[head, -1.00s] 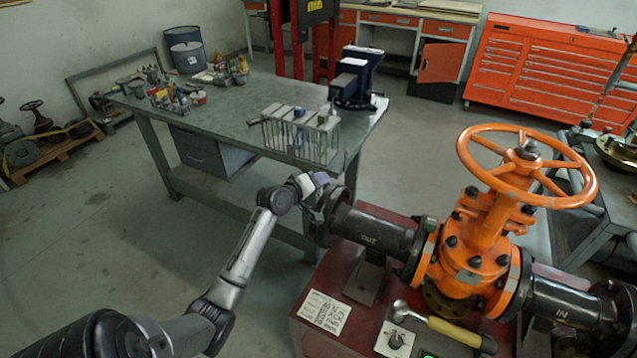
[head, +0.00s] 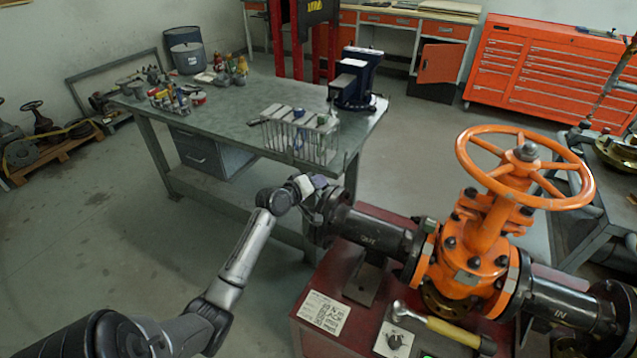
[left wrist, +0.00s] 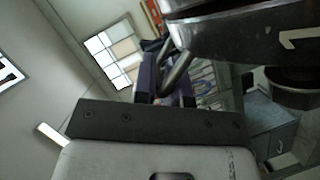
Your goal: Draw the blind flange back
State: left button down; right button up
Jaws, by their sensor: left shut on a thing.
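The blind flange (head: 323,218) is a dark round plate at the left end of the black pipe marked OUT (head: 372,231). In the left wrist view dark flange metal (left wrist: 245,32) fills the upper right, with a curved metal handle (left wrist: 176,74) on it. My left gripper (head: 312,187) reaches in from the left and is shut on this handle. Its fingers (left wrist: 165,85) lie to either side of the bar in the left wrist view. I cannot tell whether there is a gap between the blind flange and the pipe end. My right gripper is not in view.
The orange gate valve (head: 477,240) with its handwheel stands on a red stand (head: 312,318). A hammer (head: 440,328) lies on the stand. A green workbench (head: 235,118) with a wire rack (head: 302,140) is close behind my left gripper.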

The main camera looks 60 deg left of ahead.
pick_arm(q)
jog(key=shift+s+a+r, duration=0.15)
jog(key=shift+s+a, duration=0.2)
jog(key=shift+a, duration=0.3)
jog(key=c, duration=1.2)
grip_release()
jog(key=shift+c, duration=0.2)
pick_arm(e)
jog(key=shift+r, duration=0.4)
pick_arm(q)
jog(key=p+v, duration=0.3)
jog(key=v, duration=1.1)
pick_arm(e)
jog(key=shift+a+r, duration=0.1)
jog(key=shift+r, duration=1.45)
